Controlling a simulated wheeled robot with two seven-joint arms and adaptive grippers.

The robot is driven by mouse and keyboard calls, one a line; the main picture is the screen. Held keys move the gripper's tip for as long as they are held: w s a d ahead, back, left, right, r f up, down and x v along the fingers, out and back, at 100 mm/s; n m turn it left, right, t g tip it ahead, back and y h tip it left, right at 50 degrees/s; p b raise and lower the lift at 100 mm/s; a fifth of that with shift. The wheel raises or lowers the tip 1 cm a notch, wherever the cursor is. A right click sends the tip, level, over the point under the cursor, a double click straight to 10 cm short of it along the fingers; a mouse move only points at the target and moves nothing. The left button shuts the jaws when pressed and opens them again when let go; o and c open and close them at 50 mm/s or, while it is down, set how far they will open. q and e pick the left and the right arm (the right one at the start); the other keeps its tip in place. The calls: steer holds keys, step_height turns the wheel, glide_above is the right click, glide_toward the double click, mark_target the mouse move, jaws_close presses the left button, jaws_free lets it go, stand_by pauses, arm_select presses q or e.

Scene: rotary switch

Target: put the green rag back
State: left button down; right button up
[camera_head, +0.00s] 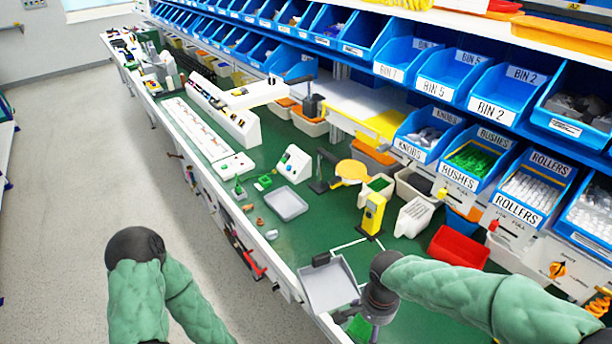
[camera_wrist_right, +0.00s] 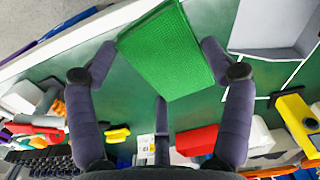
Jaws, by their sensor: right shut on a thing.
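The green rag (camera_wrist_right: 165,50) is a flat, bright green rectangle in the right wrist view. It lies between the two finger tips of my right gripper (camera_wrist_right: 157,58), which is shut on it. In the head view my right gripper (camera_head: 374,305) points down over the front of the green bench, just right of the grey tray. A corner of the green rag (camera_head: 359,327) shows there below it; the rest is hidden by the gripper and arm. My left arm shows at the lower left of the head view, but its gripper is out of sight.
The grey tray (camera_head: 328,284) lies on the bench inside a white outline. A yellow device (camera_head: 372,213), a red bin (camera_head: 457,247) and a white bin (camera_head: 413,217) stand behind. Racks of blue bins line the back. Bench floor between the tray and yellow device is mostly clear.

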steer(key=shift+w+d+f+n, duration=0.1)
steer(key=shift+w+f+n, duration=0.15)
steer(key=shift+w+n, duration=0.2)
steer(key=w+f+n, duration=0.1)
steer(key=w+n, duration=0.1)
steer(key=w, duration=0.1)
steer(key=w+d+f+n, duration=0.1)
steer(key=w+f+n, duration=0.1)
steer(key=w, duration=0.1)
steer(key=w+d+f+n, duration=0.1)
steer(key=w+f+n, duration=0.1)
steer(key=w+n, duration=0.1)
steer(key=shift+w+d+f, duration=0.15)
steer(key=shift+f, duration=0.1)
